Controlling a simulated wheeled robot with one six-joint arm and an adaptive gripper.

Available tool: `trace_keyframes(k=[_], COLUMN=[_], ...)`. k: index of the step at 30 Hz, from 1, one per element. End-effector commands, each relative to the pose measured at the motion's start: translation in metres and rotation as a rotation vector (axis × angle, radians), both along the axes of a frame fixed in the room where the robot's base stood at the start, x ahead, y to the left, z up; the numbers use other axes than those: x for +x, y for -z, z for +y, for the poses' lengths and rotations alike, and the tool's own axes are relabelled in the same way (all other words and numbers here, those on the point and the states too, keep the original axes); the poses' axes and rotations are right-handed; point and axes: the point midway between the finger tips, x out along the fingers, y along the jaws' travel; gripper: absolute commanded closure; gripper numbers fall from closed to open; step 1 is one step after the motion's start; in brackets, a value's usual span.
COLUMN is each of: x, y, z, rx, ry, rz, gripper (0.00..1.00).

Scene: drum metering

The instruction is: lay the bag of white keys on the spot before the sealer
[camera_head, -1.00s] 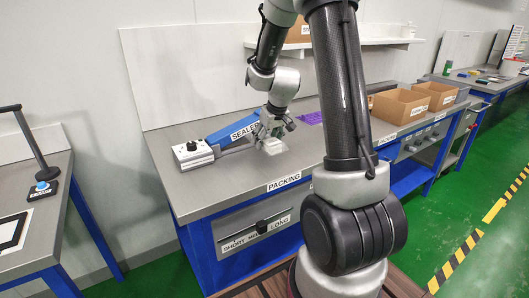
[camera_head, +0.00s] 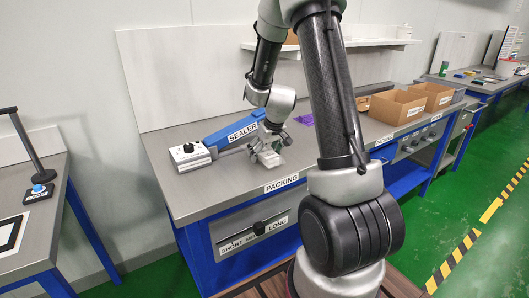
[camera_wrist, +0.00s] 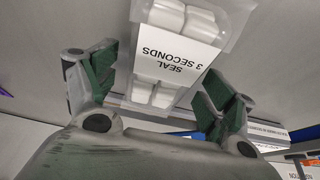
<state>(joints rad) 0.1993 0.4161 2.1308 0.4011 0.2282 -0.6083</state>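The bag of white keys (camera_wrist: 168,55) is a clear bag with white blocks and a white label reading "SEAL 3 SECONDS". In the head view the bag (camera_head: 271,159) is low at the grey bench top, in front of the blue sealer (camera_head: 232,133). My gripper (camera_wrist: 162,80) has its two fingers spread on either side of the bag. A gap shows at the left finger; the right finger is close to the bag's edge, and contact there is unclear. In the head view my gripper (camera_head: 268,146) is right above the bag. The marked spot cannot be made out.
A white control box (camera_head: 190,156) with a black knob stands left of the sealer. A purple item (camera_head: 304,119) lies behind, to the right. Open cardboard boxes (camera_head: 397,107) stand farther right. The bench front edge carries a "PACKING" label (camera_head: 281,184); bench to the left of it is clear.

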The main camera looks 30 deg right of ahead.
Motion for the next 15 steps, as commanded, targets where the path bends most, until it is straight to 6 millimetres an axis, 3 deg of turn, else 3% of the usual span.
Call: trace_keyframes(k=[8,15], x=[-0.001,-0.017], y=[-0.005,-0.047], z=[0.000,-0.001], rx=[0.000,-0.001], ry=[0.001,-0.001], rz=[-0.001,-0.005], gripper=[0.16,0.16])
